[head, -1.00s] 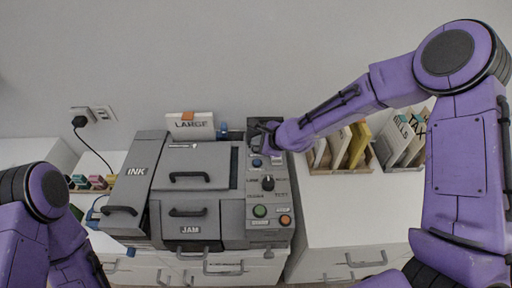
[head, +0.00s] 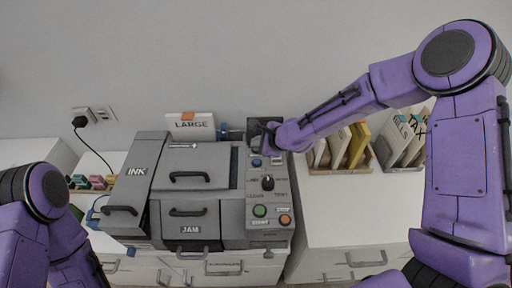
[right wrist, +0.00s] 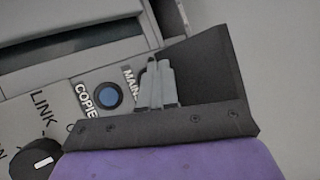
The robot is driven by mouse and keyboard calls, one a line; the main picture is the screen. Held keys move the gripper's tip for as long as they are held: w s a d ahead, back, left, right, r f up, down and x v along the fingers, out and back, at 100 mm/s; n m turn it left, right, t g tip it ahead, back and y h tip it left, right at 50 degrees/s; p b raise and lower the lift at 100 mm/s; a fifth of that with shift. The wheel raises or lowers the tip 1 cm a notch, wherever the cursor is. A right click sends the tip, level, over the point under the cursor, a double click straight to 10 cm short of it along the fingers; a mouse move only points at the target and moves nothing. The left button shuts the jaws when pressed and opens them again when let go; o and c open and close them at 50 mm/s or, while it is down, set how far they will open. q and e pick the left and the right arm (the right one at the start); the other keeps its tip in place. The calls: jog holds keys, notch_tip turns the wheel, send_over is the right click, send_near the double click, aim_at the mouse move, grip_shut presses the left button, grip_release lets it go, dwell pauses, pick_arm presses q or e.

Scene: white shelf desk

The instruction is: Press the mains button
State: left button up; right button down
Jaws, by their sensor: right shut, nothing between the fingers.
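The grey copier's control panel (head: 282,190) stands at the right side of the machine. A "MAINS" label (right wrist: 130,82), partly covered, shows in the right wrist view beside a blue round button (right wrist: 109,96) labelled "COPIE…". The blue button also shows in the head view (head: 257,162). The mains button itself is hidden behind my right gripper. My right gripper (head: 268,136) is shut and empty over the panel's far end. Its fingertips (right wrist: 153,66) are next to the "MAINS" label; I cannot tell whether they touch anything. My left gripper is out of view.
The panel also carries a black knob (head: 267,183), a green button (head: 260,211) and an orange button (head: 285,219). File holders (head: 340,171) stand right of the copier. The white desk top (head: 345,212) in front of them is clear. A plug (head: 80,121) sits in the wall socket.

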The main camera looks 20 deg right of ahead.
jog(key=shift+f, duration=0.1)
dwell(0.3)
jog(key=shift+f, duration=0.4)
jog(key=shift+r+p, duration=0.5)
jog(key=shift+r, duration=0.05)
notch_tip(320, 180, up, 6)
jog(key=p, duration=0.5)
jog(key=shift+p, duration=0.3)
